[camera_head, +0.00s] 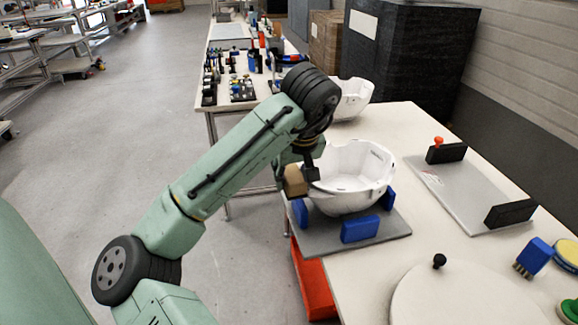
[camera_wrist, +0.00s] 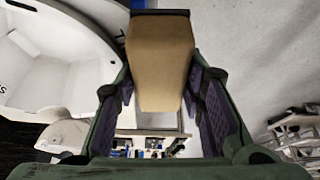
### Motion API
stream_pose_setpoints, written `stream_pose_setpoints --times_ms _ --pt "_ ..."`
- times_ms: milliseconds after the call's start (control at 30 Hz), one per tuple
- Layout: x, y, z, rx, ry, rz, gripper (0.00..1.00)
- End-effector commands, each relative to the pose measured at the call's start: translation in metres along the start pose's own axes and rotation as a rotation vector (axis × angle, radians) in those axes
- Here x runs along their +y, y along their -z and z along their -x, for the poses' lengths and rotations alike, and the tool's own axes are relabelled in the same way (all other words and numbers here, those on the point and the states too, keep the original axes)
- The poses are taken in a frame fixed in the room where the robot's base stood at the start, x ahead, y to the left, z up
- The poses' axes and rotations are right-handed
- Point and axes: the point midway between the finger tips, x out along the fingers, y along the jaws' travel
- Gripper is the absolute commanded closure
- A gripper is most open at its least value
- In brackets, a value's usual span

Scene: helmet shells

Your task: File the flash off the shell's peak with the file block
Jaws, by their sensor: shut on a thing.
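My gripper (camera_head: 303,175) is shut on a tan, block-shaped thing, the file block (camera_head: 295,181), at the left side of the shell. In the wrist view the file block (camera_wrist: 161,60) fills the space between the two fingers of my gripper (camera_wrist: 160,95). The white helmet shell (camera_head: 352,178) sits open side up among blue supports on a grey base plate (camera_head: 385,232). The block is close to the shell's left rim; I cannot tell whether they touch. The shell (camera_wrist: 60,62) shows at the left of the wrist view. No flash can be made out.
A second white shell (camera_head: 352,98) stands behind. To the right lie a grey plate with black blocks (camera_head: 465,195), a blue brush (camera_head: 534,257) and a round cream lid (camera_head: 465,298) with a black knob. A red bin (camera_head: 313,285) is below the table's left edge.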

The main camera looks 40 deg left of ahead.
Motion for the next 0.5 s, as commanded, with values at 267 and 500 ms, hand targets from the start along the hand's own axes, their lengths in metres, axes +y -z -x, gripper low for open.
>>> stream_pose_setpoints --times_ms 267,500 --pt "0.001 0.003 -0.002 -0.003 -0.001 0.001 0.86" --pt "0.001 0.019 -0.010 -0.003 -0.001 0.001 0.86"
